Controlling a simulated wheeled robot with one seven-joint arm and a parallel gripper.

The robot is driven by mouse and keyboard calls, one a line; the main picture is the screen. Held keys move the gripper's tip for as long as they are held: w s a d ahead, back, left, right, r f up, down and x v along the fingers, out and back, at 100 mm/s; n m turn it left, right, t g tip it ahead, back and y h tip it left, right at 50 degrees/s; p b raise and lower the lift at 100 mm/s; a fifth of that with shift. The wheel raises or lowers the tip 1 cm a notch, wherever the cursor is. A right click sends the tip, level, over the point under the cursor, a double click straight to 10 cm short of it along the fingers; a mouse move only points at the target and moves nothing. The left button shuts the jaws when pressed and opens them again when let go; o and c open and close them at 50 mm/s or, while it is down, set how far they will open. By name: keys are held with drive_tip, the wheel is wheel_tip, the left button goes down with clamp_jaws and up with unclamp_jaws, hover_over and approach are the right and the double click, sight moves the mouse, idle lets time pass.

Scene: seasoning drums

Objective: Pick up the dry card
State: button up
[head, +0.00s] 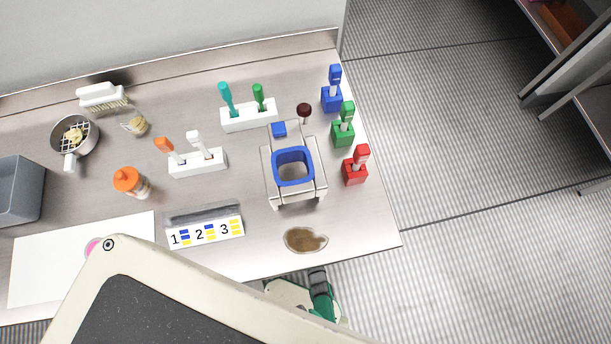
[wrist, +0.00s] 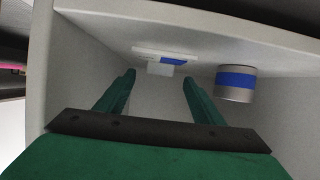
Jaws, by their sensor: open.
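In the wrist view, a small white piece with a blue patch (wrist: 170,61) lies against a pale surface ahead of my fingers; it may be the dry card, but no label can be read. My gripper (wrist: 158,80) is open, its two green fingers apart with nothing between them. The piece shows just beyond and above the gap between the fingertips, apart from them. In the head view, green parts of my gripper show below the counter's front edge; the fingertips are hidden there. The white piece does not show in the head view.
A grey can with a blue band (wrist: 236,83) stands right of the fingers, inside a pale compartment with close walls (wrist: 44,60). On the counter (head: 365,225) are a blue-rimmed device (head: 293,190), a numbered strip (head: 205,232), a brown spill (head: 304,240) and a white sheet (head: 50,255).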

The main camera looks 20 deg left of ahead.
drive_tip(key=shift+x, duration=2.3)
drive_tip(key=shift+f, duration=0.1)
drive_tip(key=c, duration=1.1)
